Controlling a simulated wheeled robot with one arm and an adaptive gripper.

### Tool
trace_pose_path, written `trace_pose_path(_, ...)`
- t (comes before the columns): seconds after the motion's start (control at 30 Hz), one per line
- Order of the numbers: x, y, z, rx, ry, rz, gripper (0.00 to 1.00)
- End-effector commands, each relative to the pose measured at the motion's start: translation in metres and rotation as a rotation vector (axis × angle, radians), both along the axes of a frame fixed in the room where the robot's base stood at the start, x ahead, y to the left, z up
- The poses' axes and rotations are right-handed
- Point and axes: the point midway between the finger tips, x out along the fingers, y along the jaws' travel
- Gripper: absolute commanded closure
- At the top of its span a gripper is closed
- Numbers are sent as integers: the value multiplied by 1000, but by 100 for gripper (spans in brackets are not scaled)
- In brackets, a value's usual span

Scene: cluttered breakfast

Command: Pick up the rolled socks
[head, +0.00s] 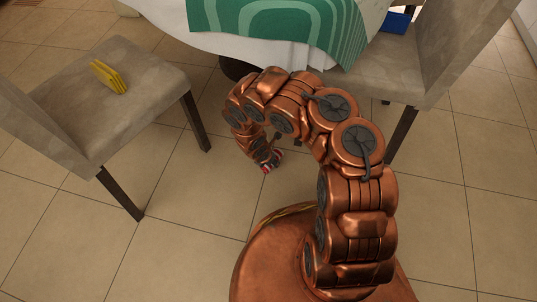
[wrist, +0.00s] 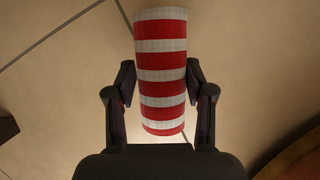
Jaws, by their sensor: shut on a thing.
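The rolled socks (wrist: 162,75) are a red and white striped cylinder, seen large in the wrist view between the two dark fingers. My gripper (wrist: 161,88) is shut on them, with one finger on each side. In the head view the socks (head: 266,169) show only as a small red bit at the end of my arm, low over the tiled floor. My gripper (head: 275,158) is mostly too small to make out there. I cannot tell whether the socks touch the floor.
A grey chair (head: 75,110) with a yellow object (head: 109,77) on its seat stands at the left. Another grey chair (head: 375,75) stands at the right. A table with a green and white cloth (head: 275,28) is behind my arm. Tiled floor (head: 180,230) is clear at the front left.

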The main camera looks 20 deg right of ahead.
Motion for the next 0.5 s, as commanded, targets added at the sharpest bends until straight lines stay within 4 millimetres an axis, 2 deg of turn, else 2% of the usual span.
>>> trace_pose_path(0.5, -46, 0, 8, -1, 0, 3, 81)
